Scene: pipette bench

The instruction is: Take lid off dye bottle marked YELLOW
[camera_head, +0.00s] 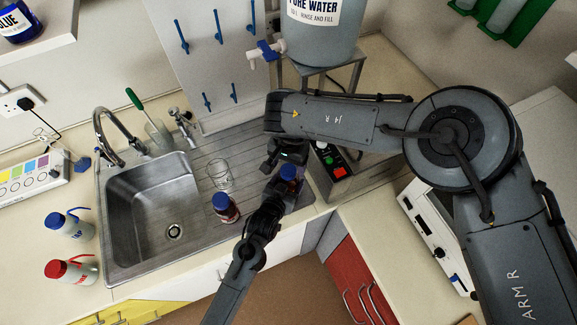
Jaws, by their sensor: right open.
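Two small bottles with blue lids stand at the draining side of the sink. One bottle (224,210) stands clear in front of the glass beaker. The other bottle (291,173) is to its right, partly hidden by my grippers. Its blue lid shows; I cannot read a colour name on either bottle. My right gripper (284,158) is open, just above and beside the right bottle's lid. My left gripper (279,189) reaches up from below to that bottle's side; its fingers are dark and overlapped, so I cannot tell whether they grip it.
A clear beaker (219,173) stands on the drainer. The sink (150,215) and tap (110,135) are left. A pure water tank (322,35) stands behind my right arm. A device with red and green buttons (333,163) is close right. Wash bottles (72,268) stand front left.

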